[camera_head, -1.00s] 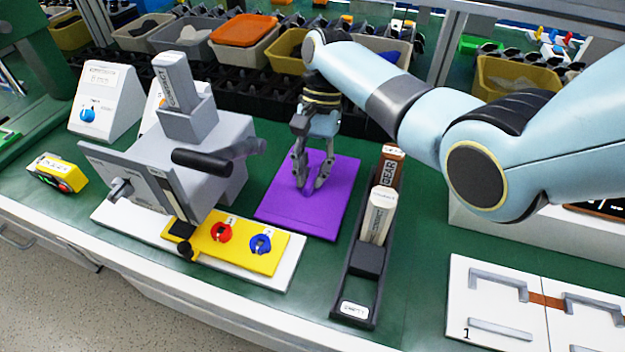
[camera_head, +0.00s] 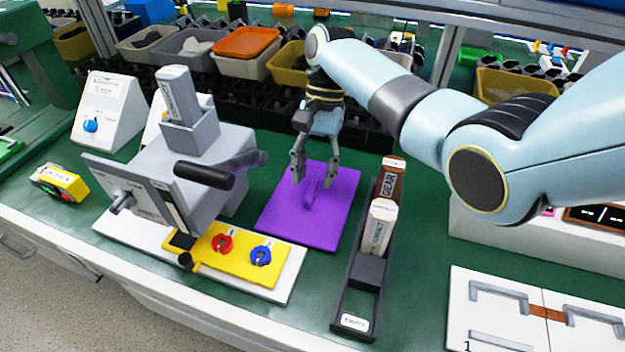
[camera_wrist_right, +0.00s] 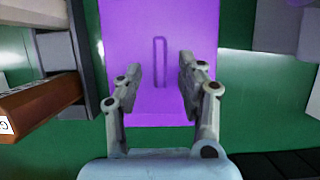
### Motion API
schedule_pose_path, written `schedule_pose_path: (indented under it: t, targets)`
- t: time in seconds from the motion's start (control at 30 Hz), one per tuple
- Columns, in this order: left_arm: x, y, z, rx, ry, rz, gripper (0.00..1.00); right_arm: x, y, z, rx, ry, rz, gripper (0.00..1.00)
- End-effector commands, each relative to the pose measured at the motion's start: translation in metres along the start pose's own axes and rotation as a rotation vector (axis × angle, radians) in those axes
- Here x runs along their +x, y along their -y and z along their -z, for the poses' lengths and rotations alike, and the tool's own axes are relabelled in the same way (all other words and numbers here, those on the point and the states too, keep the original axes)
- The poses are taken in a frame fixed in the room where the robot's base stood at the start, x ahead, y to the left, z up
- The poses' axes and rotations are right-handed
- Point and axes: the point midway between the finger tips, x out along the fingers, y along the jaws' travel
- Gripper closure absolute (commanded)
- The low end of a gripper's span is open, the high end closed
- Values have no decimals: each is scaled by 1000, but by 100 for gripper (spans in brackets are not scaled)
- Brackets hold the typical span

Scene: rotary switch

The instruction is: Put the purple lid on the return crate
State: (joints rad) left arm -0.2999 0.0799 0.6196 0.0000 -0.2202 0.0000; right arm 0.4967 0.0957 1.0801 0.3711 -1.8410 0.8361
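The purple lid (camera_head: 287,222) is a flat square plate with a raised bar handle (camera_head: 312,191), lying level at bench height in the middle of the head view. The lid (camera_wrist_right: 158,22) and its handle (camera_wrist_right: 159,62) also show in the right wrist view. My right gripper (camera_head: 314,180) is open over the lid, pointing down. In the wrist view its fingers (camera_wrist_right: 159,85) stand apart on either side of the handle line, with nothing between them. I cannot make out a return crate, nor whether one is under the lid. My left gripper is not in view.
A grey machine with a black lever (camera_head: 204,175) stands left of the lid. A dark narrow tray (camera_head: 355,298) with upright boxes is close on its right. A white panel with handles (camera_head: 500,310) lies at front right. Several bins, one with an orange lid (camera_head: 246,43), line the back.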

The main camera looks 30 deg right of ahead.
Motion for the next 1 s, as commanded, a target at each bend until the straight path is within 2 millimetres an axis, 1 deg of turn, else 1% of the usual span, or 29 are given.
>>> schedule_pose_path:
  t: [0.03, 0.1, 0.2, 0.27, 0.33, 0.37, 0.47, 0.53, 0.6, 0.67, 0.77, 0.9, 1.0]
  targets:
    - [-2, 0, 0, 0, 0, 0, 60, -12, 1, 1, -1, -4, 3, 61]
    - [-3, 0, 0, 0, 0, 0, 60, -24, 1, 0, 0, -3, 3, 61]
    - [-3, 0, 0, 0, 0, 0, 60, -39, 1, 0, 0, -2, 3, 61]
    - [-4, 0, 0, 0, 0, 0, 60, -45, 1, 0, 1, -2, 2, 58]
    - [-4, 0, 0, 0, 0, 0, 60, -49, 2, 3, 5, -15, 9, 58]
    - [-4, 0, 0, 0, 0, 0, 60, -50, 3, 6, 8, -29, 15, 58]
    - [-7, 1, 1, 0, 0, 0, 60, -57, 11, 26, 31, -154, 42, 58]
    - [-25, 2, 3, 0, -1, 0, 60, -65, 18, 34, 45, -276, 57, 58]
    - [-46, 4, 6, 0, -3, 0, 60, -73, 22, 33, 48, -373, 63, 58]
    - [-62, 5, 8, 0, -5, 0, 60, -77, 23, 28, 46, -438, 64, 58]
    - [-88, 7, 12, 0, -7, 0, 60, -81, 23, 18, 35, -521, 59, 58]
    - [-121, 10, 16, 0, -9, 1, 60, -83, 20, -7, 16, -585, 46, 58]
    - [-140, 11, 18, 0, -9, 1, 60, -79, 14, -26, 5, -594, 30, 58]
